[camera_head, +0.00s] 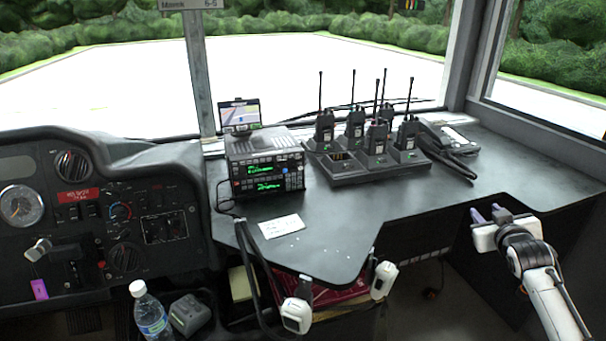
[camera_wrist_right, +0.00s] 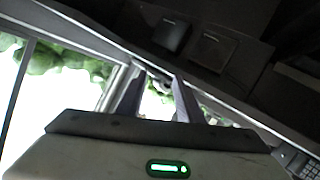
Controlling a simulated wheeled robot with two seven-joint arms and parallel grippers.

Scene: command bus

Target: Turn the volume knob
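The radio unit (camera_head: 265,165) is a black box with two green lit displays and small buttons, standing on the dark dashboard desk in the head view. A volume knob cannot be made out clearly on its small front face. My right gripper (camera_head: 487,210) is over the right part of the desk's front edge, well to the right of the radio unit and lower in the picture. Its two fingers stand apart with nothing between them; they also show in the right wrist view (camera_wrist_right: 159,80). My left gripper is not in view.
Several handheld radios with antennas stand in a charger (camera_head: 365,165) right of the radio unit. A white card (camera_head: 281,226) lies before it. A bottle (camera_head: 150,312) stands lower left.

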